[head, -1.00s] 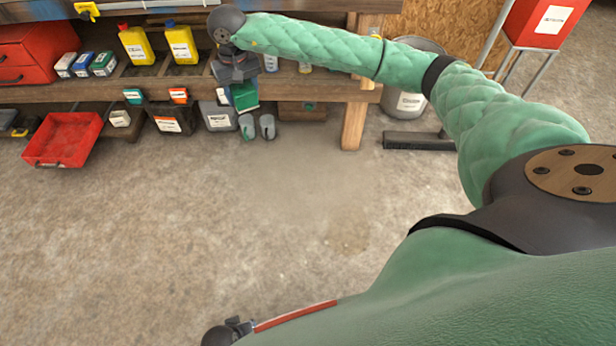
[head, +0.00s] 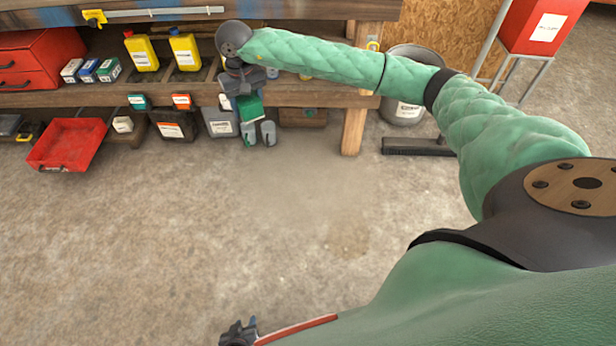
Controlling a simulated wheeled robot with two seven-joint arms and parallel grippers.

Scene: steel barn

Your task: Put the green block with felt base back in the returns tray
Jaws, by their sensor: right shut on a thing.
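My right gripper (head: 258,132) is in front of the lower shelf and shut on the green block (head: 250,107). The block shows between the dark wrist and the grey fingertips; its felt base cannot be made out. A shallow, empty-looking red tray (head: 66,145) is at the left, to the left of and apart from my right gripper. No label on it can be read as returns. My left gripper (head: 238,332) is at the bottom edge, over bare floor and partly cut off. Its jaws are too small to read.
The wooden shelf (head: 310,96) holds yellow bottles (head: 185,52), small boxes and a red drawer cabinet (head: 38,58). Dark bins (head: 173,127) stand below, between the tray and my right gripper. A metal bucket (head: 405,100) is right of the shelf leg.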

